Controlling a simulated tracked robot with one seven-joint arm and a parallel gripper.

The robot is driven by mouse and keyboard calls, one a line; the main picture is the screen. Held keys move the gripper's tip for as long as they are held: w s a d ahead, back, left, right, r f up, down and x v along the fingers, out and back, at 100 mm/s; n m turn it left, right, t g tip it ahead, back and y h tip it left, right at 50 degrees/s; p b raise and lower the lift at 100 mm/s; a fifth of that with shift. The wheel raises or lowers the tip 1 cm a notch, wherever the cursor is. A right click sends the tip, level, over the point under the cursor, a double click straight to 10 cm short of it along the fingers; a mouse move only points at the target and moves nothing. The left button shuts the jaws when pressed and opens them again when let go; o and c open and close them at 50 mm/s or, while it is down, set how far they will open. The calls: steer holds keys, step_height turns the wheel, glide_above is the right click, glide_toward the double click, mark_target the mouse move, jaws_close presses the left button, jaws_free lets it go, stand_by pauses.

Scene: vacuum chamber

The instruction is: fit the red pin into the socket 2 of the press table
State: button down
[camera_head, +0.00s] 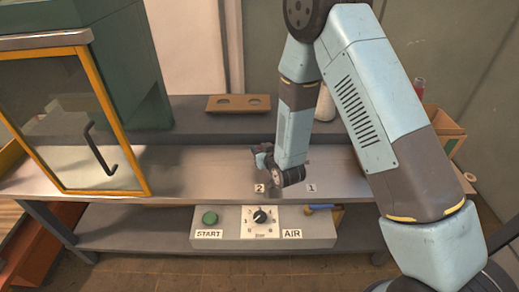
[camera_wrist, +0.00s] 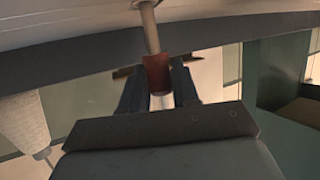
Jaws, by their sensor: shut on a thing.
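The press table (camera_head: 200,178) is a long grey metal bench with labels 2 (camera_head: 259,188) and 1 (camera_head: 311,188) near its front edge. My gripper (camera_head: 262,160) is low over the table, just behind label 2. In the wrist view my gripper (camera_wrist: 158,85) is shut on the red pin (camera_wrist: 157,72), its red part between the two fingers. A pale shaft (camera_wrist: 150,30) extends from the red part, and a whitish end shows below it. In the head view the pin and socket 2 are hidden, so I cannot tell whether the pin touches the socket.
A glass door with a yellow frame (camera_head: 148,150) and black handle stands at left. A brown block with two holes (camera_head: 238,104) lies on the rear shelf. Below is a control box with a green START button (camera_head: 210,218) and a dial. A wooden crate (camera_head: 445,125) stands at right.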

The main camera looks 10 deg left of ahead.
steer(key=shift+f, duration=0.55)
steer(key=c, duration=0.8)
jaws_free()
steer(key=shift+o, duration=0.2)
steer(key=shift+d, duration=0.1)
